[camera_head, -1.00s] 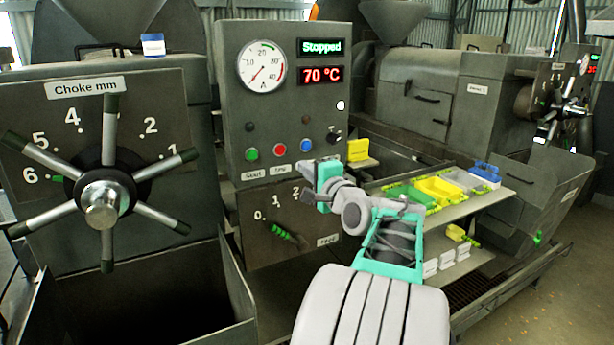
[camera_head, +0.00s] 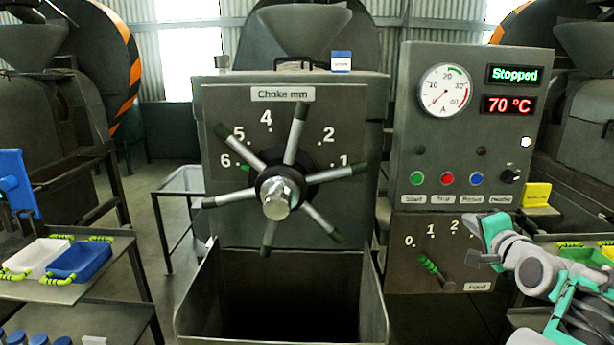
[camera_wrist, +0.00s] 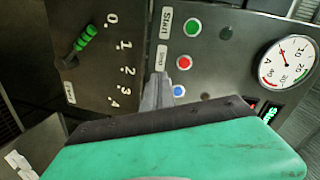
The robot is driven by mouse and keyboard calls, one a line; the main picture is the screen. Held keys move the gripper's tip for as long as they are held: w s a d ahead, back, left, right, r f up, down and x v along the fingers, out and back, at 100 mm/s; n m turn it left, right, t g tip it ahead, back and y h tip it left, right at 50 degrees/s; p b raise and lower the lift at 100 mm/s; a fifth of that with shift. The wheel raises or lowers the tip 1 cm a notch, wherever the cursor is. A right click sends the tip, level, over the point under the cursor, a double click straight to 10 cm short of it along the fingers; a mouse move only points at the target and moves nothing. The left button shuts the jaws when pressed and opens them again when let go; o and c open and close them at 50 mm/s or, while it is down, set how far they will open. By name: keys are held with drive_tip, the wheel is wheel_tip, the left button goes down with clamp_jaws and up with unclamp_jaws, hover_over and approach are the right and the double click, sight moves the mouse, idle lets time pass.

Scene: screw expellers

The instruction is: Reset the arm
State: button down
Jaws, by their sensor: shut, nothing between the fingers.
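My gripper (camera_head: 474,226) is at the right in the head view, in front of the grey control panel (camera_head: 404,140). It is turquoise with grey fingers. The wrist view shows the fingers (camera_wrist: 157,92) closed together and empty, pointing at the panel near the red button (camera_wrist: 184,62) and the blue button (camera_wrist: 179,91). Whether the fingertips touch the panel cannot be told. My arm reaches in from the lower right of the head view.
A spoked choke handwheel (camera_head: 277,193) stands left of the panel, above an open hopper (camera_head: 205,318). The feed lever (camera_head: 436,268) is below the buttons. A shelf (camera_head: 75,290) at left holds a white bin (camera_head: 36,255) and a blue bin (camera_head: 80,262).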

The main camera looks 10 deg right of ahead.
drive_tip(key=s+f+n+g, duration=0.2)
drive_tip(key=s+f+g, duration=0.1)
drive_tip(key=f, duration=0.4)
drive_tip(key=s+f+n+g, duration=0.1)
drive_tip(key=s+f+g, duration=0.15)
drive_tip(key=f, duration=0.45)
drive_tip(key=s+a+f+n+g+y, duration=0.35)
drive_tip(key=s+a+f+g, duration=0.4)
drive_tip(key=s+f, duration=0.55)
drive_tip(key=s+a+n+g, duration=0.1)
drive_tip(key=s+a+n, duration=0.15)
drive_tip(key=a, duration=0.75)
drive_tip(key=w+a+r+n, duration=0.1)
drive_tip(key=w+a+n, duration=0.1)
drive_tip(key=a, duration=0.4)
drive_tip(key=w+a+r+n+t, duration=0.1)
drive_tip(key=a+r+n, duration=0.1)
drive_tip(key=a, duration=0.5)
drive_tip(key=w+a+r+n, duration=0.2)
drive_tip(key=a+n, duration=0.2)
drive_tip(key=a, duration=0.3)
drive_tip(key=shift+w+t+y, duration=0.3)
drive_tip(key=shift+w+y, duration=0.05)
drive_tip(key=shift+f, duration=0.1)
